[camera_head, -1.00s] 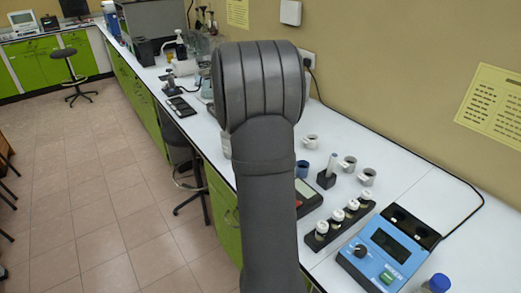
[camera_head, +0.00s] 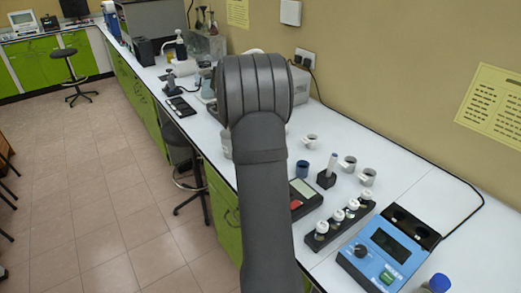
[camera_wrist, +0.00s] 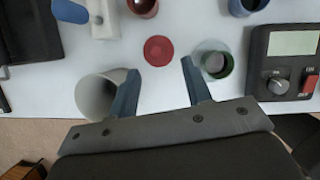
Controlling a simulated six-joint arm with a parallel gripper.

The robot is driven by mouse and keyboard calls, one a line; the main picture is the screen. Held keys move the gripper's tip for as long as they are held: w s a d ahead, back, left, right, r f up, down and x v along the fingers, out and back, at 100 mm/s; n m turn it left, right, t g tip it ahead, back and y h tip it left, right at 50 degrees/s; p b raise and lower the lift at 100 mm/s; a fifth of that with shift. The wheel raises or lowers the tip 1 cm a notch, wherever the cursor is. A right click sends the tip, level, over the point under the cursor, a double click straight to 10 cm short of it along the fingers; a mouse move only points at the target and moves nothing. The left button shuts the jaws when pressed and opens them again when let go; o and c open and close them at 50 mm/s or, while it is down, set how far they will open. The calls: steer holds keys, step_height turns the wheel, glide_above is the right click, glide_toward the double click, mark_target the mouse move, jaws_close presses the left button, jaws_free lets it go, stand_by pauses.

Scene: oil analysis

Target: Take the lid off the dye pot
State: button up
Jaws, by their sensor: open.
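In the wrist view a round red disc (camera_wrist: 158,50) lies ahead of my gripper (camera_wrist: 158,72), roughly between the lines of its fingers. It may be the lid of the dye pot seen from above; I cannot tell whether a pot is under it. My gripper's two blue-grey fingers are apart, with nothing between them. A clear round vessel with a green rim (camera_wrist: 216,64) sits just right of the right finger. In the head view my arm hides the gripper and the disc.
A pale open beaker (camera_wrist: 98,95) stands close by the left finger. A dark device with a knob (camera_wrist: 285,50) stands at the right. A blue cup (camera_head: 302,168) and a rack of white-capped vials (camera_head: 338,222) stand on the white bench. A reddish cup (camera_wrist: 143,8) is at the top.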

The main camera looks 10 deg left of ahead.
steer(key=shift+a+x, duration=0.15)
steer(key=shift+x, duration=1.55)
steer(key=shift+a+x, duration=0.15)
steer(key=shift+x, duration=1.5)
steer(key=shift+w, duration=0.1)
jaws_close()
